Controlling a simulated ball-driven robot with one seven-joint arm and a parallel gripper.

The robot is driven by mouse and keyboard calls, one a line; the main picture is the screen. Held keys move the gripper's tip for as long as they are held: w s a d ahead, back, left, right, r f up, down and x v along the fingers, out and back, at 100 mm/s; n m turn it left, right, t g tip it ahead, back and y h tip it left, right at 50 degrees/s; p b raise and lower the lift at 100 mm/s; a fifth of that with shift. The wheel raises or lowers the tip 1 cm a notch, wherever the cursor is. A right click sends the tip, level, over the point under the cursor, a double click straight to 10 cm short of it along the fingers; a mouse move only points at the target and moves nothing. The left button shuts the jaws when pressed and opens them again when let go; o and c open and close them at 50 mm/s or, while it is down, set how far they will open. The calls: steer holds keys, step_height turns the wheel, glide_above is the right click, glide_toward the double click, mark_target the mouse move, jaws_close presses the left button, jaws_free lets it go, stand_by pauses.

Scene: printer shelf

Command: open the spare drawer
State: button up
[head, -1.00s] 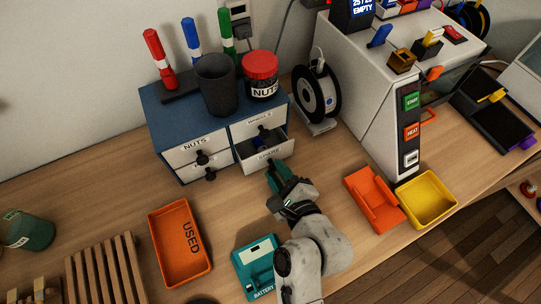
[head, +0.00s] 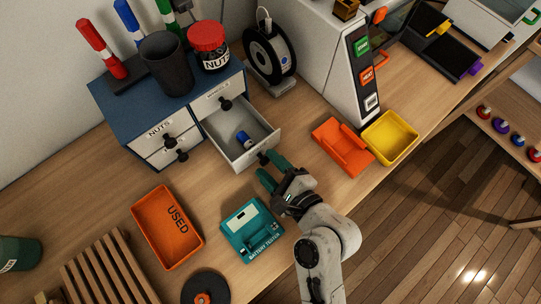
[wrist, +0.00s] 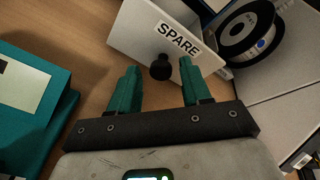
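The spare drawer (head: 249,163) is the lower right drawer of the blue cabinet (head: 118,117). It stands well pulled out, and a small blue and white object (head: 243,138) lies inside. Its front carries a SPARE label (wrist: 179,39) and a black knob (wrist: 160,68) in the wrist view. My gripper (head: 272,170) is in front of the drawer. Its two green fingers are spread apart and hold nothing. The knob shows between and just beyond the fingertips, seemingly untouched.
A teal battery tester (head: 252,230) and an orange USED tray (head: 167,228) lie in front of the cabinet. A filament spool (head: 270,55) stands behind the drawer. The other drawers are shut.

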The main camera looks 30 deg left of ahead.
steer(key=shift+o, duration=0.2)
steer(key=b+v, duration=0.1)
steer(key=v, duration=0.9)
steer(key=shift+s+d+r, duration=0.1)
steer(key=shift+s+d, duration=0.05)
steer(key=shift+d, duration=0.2)
steer(key=shift+d, duration=0.1)
